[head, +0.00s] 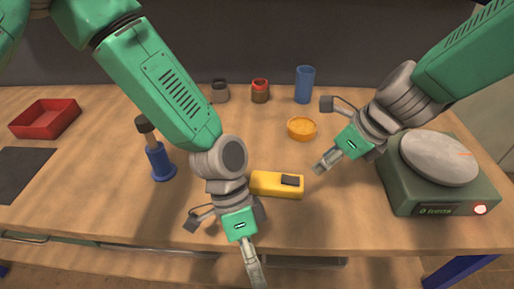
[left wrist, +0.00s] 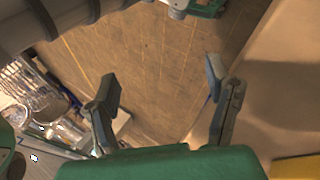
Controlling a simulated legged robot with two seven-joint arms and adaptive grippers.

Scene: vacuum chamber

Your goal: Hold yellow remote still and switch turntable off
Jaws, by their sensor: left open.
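The yellow remote (head: 264,187) with a dark patch on top lies on the table near the front edge, just right of my left wrist. A yellow corner of it also shows at the lower right of the left wrist view (left wrist: 298,168). My left gripper (head: 254,268) hangs at the front edge, apart from the remote; its two fingers stand apart and empty in the left wrist view (left wrist: 160,88). The green turntable (head: 425,208) with a grey round platter (head: 438,158) stands at the right; a red-rimmed light (head: 480,209) on its front glows. My right gripper (head: 324,162) is left of the turntable, its finger opening unclear.
An orange dish (head: 301,129), a blue cylinder (head: 304,85) and two small jars stand towards the back. A blue-based tool (head: 161,164) stands left of my left arm. A red tray (head: 45,118) and a dark mat (head: 20,172) lie far left.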

